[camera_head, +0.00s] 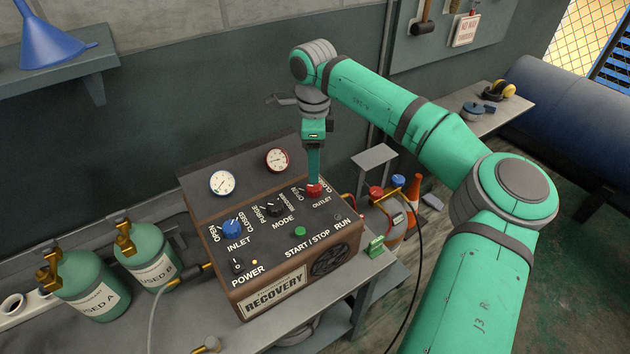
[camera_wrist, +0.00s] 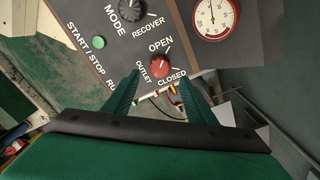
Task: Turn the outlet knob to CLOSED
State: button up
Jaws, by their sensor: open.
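The red outlet knob (camera_head: 314,190) sits at the right of the recovery machine's top panel (camera_head: 262,240). In the wrist view the outlet knob (camera_wrist: 160,66) shows with OPEN printed above it and CLOSED below right; I cannot tell its exact setting. My gripper (camera_head: 314,182) points down at the knob in the head view and partly hides it.
The panel also carries the blue inlet knob (camera_head: 231,228), the black mode knob (camera_head: 275,208), a green start/stop button (camera_head: 300,231) and two gauges, including a red-rimmed one (camera_head: 276,160). Green cylinders (camera_head: 92,285) stand at left. Hoses and a small tank stand right of the machine.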

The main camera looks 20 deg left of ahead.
aim_at(314, 189)
notch_tip(314, 189, down, 6)
jog(key=shift+w+f, duration=0.1)
jog(key=shift+f, duration=0.05)
jog(key=shift+a+f, duration=0.1)
jog(key=shift+f, duration=0.3)
jog(key=shift+d, duration=0.2)
jog(key=c, duration=1)
